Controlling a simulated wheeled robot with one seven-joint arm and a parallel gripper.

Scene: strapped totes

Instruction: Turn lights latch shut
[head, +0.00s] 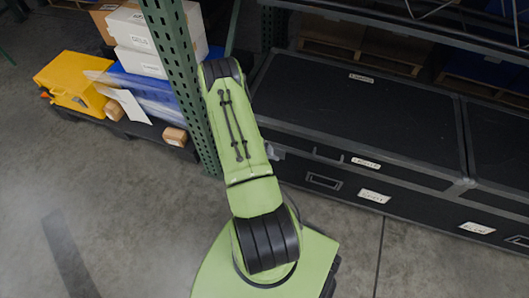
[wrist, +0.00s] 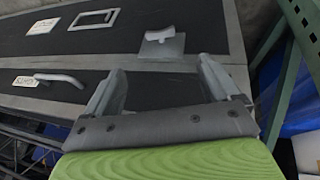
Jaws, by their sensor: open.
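In the wrist view a latch (wrist: 162,42) sits on the front of a black case with grey edging (wrist: 105,62). It has a grey plate with a pale turning piece lying slightly tilted across its top. My gripper (wrist: 160,78) is open and empty, its two grey fingers apart, one on each side below the latch. The fingers appear short of the latch, though the exact gap is hard to judge. In the head view the black case (head: 350,105) stands at the right; my arm hides the gripper and probably the latch.
A pale bar handle (wrist: 60,79) and a recessed rectangular handle (wrist: 95,18) are on the case front. A green perforated rack post (head: 185,85) stands close beside my arm. White boxes (head: 150,40) and a yellow case (head: 75,82) lie left. The front floor is clear.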

